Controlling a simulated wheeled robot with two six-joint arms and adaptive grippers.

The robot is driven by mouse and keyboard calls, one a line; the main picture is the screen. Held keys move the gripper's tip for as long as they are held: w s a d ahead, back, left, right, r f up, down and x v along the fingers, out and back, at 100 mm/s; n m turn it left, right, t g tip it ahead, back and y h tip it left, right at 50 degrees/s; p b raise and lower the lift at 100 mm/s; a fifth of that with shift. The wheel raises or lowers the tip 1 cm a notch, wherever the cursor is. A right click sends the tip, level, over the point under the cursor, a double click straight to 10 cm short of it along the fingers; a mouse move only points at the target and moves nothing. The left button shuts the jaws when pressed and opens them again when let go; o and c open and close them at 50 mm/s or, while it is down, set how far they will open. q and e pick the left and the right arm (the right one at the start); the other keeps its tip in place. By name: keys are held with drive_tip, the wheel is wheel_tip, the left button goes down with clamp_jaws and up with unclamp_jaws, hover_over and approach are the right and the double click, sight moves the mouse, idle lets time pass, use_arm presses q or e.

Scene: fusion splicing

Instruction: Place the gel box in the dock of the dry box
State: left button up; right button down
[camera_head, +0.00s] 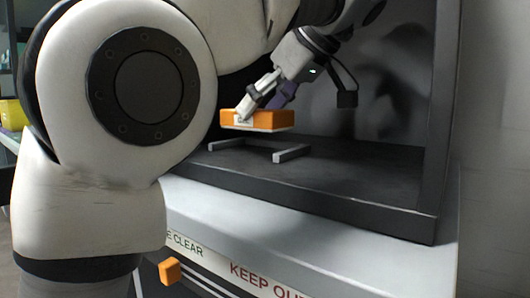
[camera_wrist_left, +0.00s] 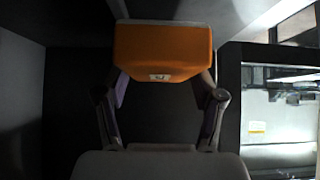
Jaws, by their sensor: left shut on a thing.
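The gel box (camera_head: 262,121) is an orange block with a pale base and a small white label. My left gripper (camera_head: 258,104) is shut on it inside the dry box (camera_head: 350,180), a dark open-fronted cabinet. In the left wrist view the gel box (camera_wrist_left: 162,48) sits between the fingers of my left gripper (camera_wrist_left: 162,88). The dock (camera_head: 292,152) shows as grey rails on the dark floor of the dry box. In the head view the gel box appears above the rails; whether it touches them I cannot tell. My right gripper is not in view.
The dry box's right wall (camera_head: 440,130) and front edge (camera_head: 310,200) bound the space. Its floor right of the dock is clear. A small orange block (camera_head: 169,271) shows below, by the lettered front strip. A yellow thing (camera_head: 12,114) is at far left.

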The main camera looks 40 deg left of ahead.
sight(263, 128)
use_arm(q)
wheel_tip(263, 128, down, 4)
drive_tip(key=shift+s+f+b, duration=0.1)
drive_tip(key=shift+b, duration=1.15)
drive_tip(key=shift+r, duration=0.2)
drive_tip(key=shift+f, duration=0.1)
drive_tip(key=o, duration=1.4)
